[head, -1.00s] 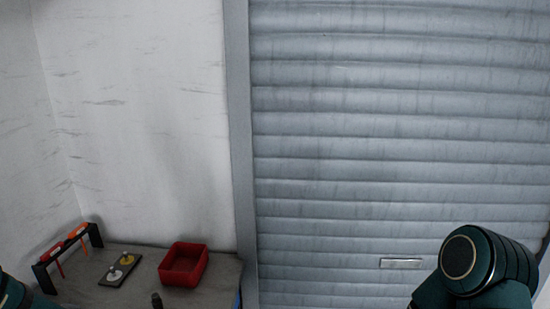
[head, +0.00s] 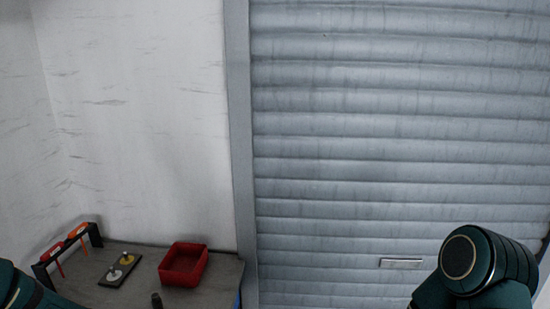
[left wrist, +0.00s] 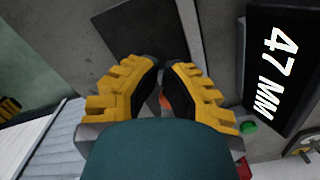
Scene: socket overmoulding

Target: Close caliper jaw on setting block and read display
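In the left wrist view a large dark display (left wrist: 278,65) at the right reads "47 MM" in white, with the text turned sideways. My left gripper (left wrist: 163,67) shows there with yellow fingers and black tips close together. A small orange part (left wrist: 165,102) shows between the fingers; I cannot tell whether it is gripped. The caliper jaw and setting block cannot be clearly made out. In the head view only part of my left arm shows at the lower left edge.
On the bench (head: 215,285) stand a red bin (head: 183,265), a dark plate with two round pieces (head: 120,270) and a black rack (head: 68,247) with orange and red items. A green button (left wrist: 249,126) is beside the display. A grey shutter (head: 390,150) stands behind.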

